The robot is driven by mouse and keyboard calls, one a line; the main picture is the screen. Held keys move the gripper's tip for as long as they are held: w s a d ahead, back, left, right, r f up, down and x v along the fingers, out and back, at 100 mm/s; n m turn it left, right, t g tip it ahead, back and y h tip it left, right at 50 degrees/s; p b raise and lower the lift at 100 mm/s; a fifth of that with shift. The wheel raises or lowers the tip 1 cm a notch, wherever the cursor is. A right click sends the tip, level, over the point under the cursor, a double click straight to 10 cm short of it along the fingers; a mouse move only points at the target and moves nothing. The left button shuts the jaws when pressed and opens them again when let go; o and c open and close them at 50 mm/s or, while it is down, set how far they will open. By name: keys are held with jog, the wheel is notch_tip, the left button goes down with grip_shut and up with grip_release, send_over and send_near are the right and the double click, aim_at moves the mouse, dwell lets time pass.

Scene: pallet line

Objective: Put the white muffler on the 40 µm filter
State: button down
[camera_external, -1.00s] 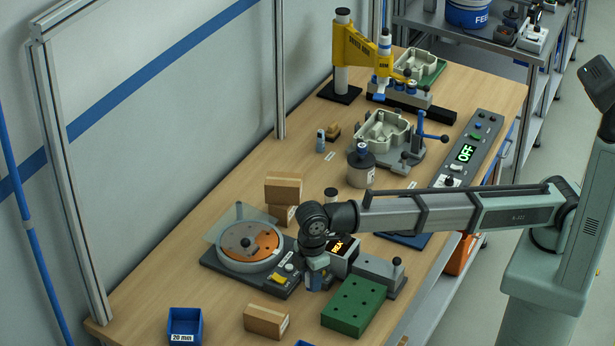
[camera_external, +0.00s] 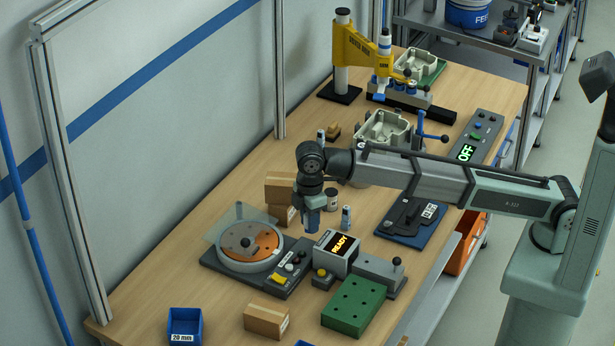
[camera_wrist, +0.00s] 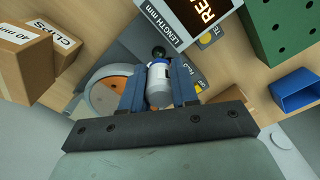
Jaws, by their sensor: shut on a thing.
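My gripper (camera_external: 310,228) is raised above the bench, behind the small display unit. In the wrist view its blue fingers (camera_wrist: 158,88) are shut on a white cylinder (camera_wrist: 158,92) with a blue end, held between them. The cylinder may be the white muffler; no marking on it can be read. The held piece is hardly visible in the external view. I cannot pick out a 40 µm filter; no such label is readable.
The display unit (camera_external: 336,253) reads READY, beside a turntable (camera_external: 249,247) and a green block with holes (camera_external: 354,306). Cardboard boxes (camera_external: 267,320), a blue 20 mm bin (camera_external: 185,326) and a small bottle (camera_external: 346,218) stand nearby. A yellow press (camera_external: 355,48) stands farther back.

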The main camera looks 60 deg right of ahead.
notch_tip(320, 180, up, 4)
send_over(332, 191)
jog(key=shift+m, duration=0.4)
jog(key=shift+f, duration=5.1)
jog(key=shift+f, duration=0.1)
jog(key=c, duration=0.9)
grip_release()
jog(key=shift+o, duration=0.2)
notch_tip(332, 191, up, 12)
